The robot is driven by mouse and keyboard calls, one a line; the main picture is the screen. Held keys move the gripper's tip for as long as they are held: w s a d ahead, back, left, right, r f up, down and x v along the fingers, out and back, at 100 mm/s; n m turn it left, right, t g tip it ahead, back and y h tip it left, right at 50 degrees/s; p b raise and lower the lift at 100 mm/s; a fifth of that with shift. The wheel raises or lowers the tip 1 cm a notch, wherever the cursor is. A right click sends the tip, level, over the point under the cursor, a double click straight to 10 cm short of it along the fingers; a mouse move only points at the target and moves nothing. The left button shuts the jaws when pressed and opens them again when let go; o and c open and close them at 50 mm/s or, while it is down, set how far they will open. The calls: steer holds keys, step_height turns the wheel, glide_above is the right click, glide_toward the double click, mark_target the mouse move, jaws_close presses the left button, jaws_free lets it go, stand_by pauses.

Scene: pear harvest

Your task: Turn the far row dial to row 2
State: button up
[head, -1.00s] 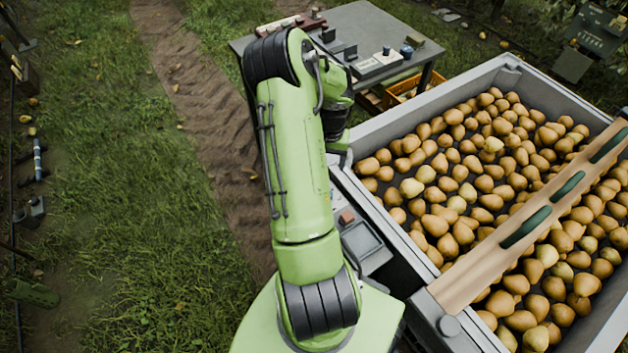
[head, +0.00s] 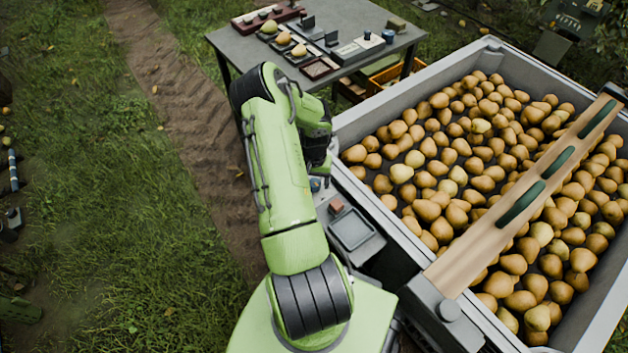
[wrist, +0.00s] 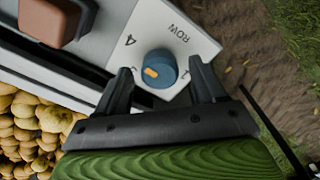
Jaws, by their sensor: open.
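The row dial (wrist: 160,69) is a round blue knob with an orange mark on a pale plate (wrist: 190,38) lettered ROW. The digits 4 and 1 are readable; the other digits are hidden or unclear. The orange mark lies on the knob's left side in the wrist view; I cannot tell which row it indicates. My gripper (wrist: 166,76) is open, with one dark finger on each side of the dial in that view. I cannot tell whether either finger touches it. In the head view a small blue spot of the dial (head: 315,185) shows beside my arm.
A reddish-brown block (head: 336,205) and a grey screen (head: 352,229) sit near the dial. A large grey bin (head: 410,243) of pears, with a wooden beam (head: 480,243) across it, stands right. A table (head: 240,47) with trays and a blue-topped object stands behind. Grass is open at left.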

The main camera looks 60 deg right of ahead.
steer(key=c, duration=1.1)
steer(key=shift+o, duration=0.2)
steer(key=n, duration=0.5)
steer(key=shift+n, duration=0.3)
steer(key=n, duration=0.6)
steer(key=shift+p, duration=0.3)
steer(key=n, duration=0.6)
steer(key=shift+n+p, duration=0.3)
steer(key=shift+p, duration=0.1)
steer(key=n+p, duration=0.1)
steer(key=n, duration=0.4)
steer(key=shift+n, duration=0.4)
